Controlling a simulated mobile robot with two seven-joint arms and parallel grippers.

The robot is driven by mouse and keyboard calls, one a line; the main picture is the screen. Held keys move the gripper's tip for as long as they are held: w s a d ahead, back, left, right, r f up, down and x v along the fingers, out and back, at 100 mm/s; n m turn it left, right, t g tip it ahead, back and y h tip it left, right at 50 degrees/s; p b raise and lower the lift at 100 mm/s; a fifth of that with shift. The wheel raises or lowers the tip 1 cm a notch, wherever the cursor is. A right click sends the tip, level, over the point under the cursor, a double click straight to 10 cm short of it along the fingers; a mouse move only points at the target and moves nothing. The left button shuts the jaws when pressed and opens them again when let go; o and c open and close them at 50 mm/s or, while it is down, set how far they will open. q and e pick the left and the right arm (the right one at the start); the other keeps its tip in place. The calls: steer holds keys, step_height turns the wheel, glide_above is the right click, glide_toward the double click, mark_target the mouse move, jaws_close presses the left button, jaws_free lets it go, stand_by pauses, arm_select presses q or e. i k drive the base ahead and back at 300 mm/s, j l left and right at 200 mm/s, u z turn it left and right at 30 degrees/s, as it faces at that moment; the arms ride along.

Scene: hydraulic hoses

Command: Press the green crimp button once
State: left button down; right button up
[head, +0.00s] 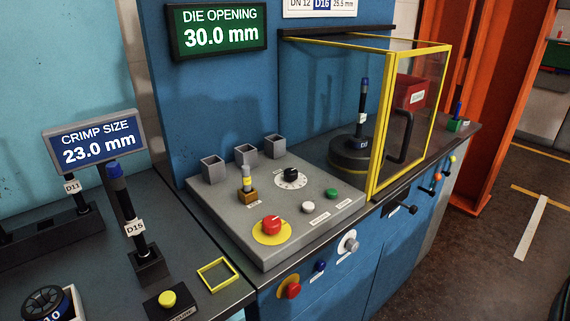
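The green button (331,193) is a small round cap on the right part of the grey sloped control panel (318,235). A small label lies by it, too small to read surely. A white button (308,206) sits just to its left. Neither of my grippers is in view, and nothing touches or covers the green button.
A red mushroom button (271,224) on a yellow disc, a black knob (291,174) and a yellow-banded lever (247,182) share the panel. A yellow-framed clear guard (383,120) stands right behind it. A display (217,30) reads "DIE OPENING 30.0 mm". Space above the panel front is clear.

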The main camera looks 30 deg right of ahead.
mark_target(331, 194)
steer(key=z, duration=1.25)
